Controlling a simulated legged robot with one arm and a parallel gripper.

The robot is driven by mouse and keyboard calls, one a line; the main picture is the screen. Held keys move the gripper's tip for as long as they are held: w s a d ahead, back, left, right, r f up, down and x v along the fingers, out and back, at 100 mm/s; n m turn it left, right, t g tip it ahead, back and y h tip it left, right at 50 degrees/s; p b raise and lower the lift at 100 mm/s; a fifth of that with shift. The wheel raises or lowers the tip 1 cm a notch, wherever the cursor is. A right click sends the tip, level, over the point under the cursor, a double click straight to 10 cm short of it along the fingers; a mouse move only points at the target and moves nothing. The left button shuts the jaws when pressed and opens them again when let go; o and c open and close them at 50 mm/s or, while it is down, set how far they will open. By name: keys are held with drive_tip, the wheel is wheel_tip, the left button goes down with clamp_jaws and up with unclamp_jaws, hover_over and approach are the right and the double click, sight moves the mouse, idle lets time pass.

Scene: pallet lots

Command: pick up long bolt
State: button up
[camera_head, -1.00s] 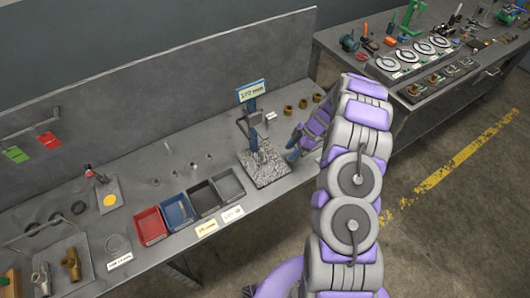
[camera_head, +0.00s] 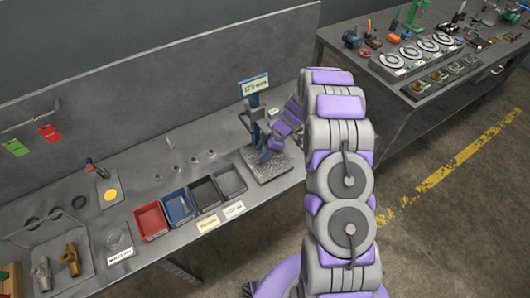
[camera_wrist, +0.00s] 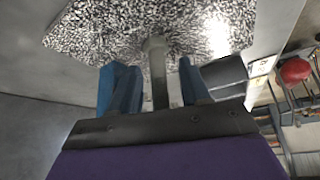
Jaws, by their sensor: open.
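In the wrist view a grey upright rod with a wider rounded end (camera_wrist: 154,48) stands between my two blue fingers, against a speckled plate (camera_wrist: 90,30). It may be the long bolt; I cannot tell for sure. My gripper (camera_wrist: 152,85) is open, with a finger on each side of the rod and visible gaps. In the head view my gripper (camera_head: 264,156) is low over the speckled plate (camera_head: 268,174), beside a blue post with a sign (camera_head: 254,86). The rod is not clear there. Several small bolt-like pieces (camera_head: 194,160) stand on the bench to the left.
Red (camera_head: 151,221), blue (camera_head: 178,207) and dark bins (camera_head: 205,194) line the bench's front, left of the plate. A grey back panel (camera_head: 150,90) rises behind. A second bench (camera_head: 400,120) with parts stands at right.

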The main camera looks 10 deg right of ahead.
drive_tip(key=shift+a+f, duration=0.15)
drive_tip(key=shift+a, duration=0.1)
drive_tip(key=shift+d, duration=0.3)
drive_tip(key=c, duration=0.6)
clamp_jaws()
drive_tip(key=shift+a, duration=0.15)
